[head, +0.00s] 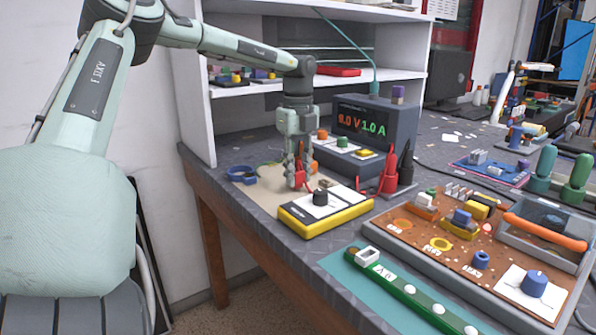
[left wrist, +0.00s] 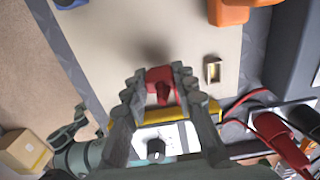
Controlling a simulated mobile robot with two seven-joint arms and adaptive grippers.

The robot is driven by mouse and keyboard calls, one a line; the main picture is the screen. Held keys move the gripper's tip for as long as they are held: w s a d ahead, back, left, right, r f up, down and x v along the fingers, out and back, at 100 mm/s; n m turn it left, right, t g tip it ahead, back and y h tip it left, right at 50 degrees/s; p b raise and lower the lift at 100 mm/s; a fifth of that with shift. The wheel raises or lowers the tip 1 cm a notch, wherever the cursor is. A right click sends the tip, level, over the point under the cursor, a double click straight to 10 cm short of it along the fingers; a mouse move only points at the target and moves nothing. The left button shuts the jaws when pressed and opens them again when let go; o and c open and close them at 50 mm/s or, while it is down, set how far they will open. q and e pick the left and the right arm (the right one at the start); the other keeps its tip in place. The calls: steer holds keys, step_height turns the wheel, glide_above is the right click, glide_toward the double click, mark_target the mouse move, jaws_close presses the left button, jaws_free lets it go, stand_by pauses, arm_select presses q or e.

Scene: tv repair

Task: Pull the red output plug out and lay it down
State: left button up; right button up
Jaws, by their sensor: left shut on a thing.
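My left gripper (head: 297,184) points down over a beige mat (head: 268,180) in front of the power supply (head: 372,124), whose display reads about 8.0 V 1.0 A. It is shut on the red plug (head: 300,175). The left wrist view shows the red plug (left wrist: 160,80) between the fingertips (left wrist: 160,82), over the beige mat (left wrist: 150,35), with a shadow near it. I cannot tell whether the plug touches the mat. My right gripper is not in view.
A yellow meter (head: 325,210) lies close to the gripper. Red and black probes (head: 389,178) stand in a holder to its right. A small brass-coloured piece (left wrist: 213,70) lies beside the plug. A blue ring-shaped thing (head: 241,174) is at left. A brown board (head: 440,258) fills the right foreground.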

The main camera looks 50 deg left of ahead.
mark_target(298, 170)
arm_select(q)
steer(key=shift+f, duration=0.3)
steer(key=o, duration=1.1)
steer(key=shift+c, duration=0.2)
step_height(298, 170, up, 12)
